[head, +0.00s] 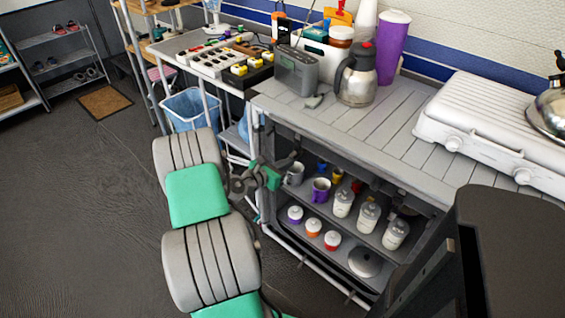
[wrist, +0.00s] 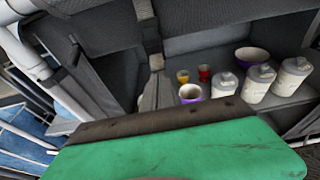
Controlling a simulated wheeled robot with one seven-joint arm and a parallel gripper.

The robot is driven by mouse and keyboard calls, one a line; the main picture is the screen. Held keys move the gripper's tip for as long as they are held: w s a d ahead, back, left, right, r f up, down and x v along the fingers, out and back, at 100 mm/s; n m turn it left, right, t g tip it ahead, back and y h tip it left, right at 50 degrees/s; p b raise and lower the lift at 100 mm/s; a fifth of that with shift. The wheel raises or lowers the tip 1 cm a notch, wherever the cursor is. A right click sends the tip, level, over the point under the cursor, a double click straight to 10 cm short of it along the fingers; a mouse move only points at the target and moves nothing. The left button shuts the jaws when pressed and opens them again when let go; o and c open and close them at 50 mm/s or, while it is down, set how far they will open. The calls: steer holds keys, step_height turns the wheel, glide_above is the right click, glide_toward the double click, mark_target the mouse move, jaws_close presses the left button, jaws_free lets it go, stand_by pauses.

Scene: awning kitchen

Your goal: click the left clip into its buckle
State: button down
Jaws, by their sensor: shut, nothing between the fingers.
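My gripper (head: 268,178) is at the left end of the open shelf unit, beside its front left edge, and looks shut and empty. In the wrist view its green and dark end (wrist: 165,124) fills the lower part. In the head view my arm and gripper hide that area.
The shelves hold cups, white bottles (head: 368,216) and lidded jars (head: 313,228). A white frame tube (wrist: 28,50) runs close on the left in the wrist view. The counter (head: 320,122) lies above my gripper. The floor (head: 70,200) is clear to the left.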

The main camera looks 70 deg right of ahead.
steer(key=shift+s+d+r, duration=0.1)
steer(key=shift+r, duration=0.2)
step_height(320, 180, down, 4)
steer(key=b, duration=0.3)
steer(key=p+v, duration=0.2)
steer(key=v, duration=0.7)
steer(key=shift+w+a+f+p, duration=0.2)
steer(key=shift+w+a+p, duration=0.1)
steer(key=shift+a, duration=0.1)
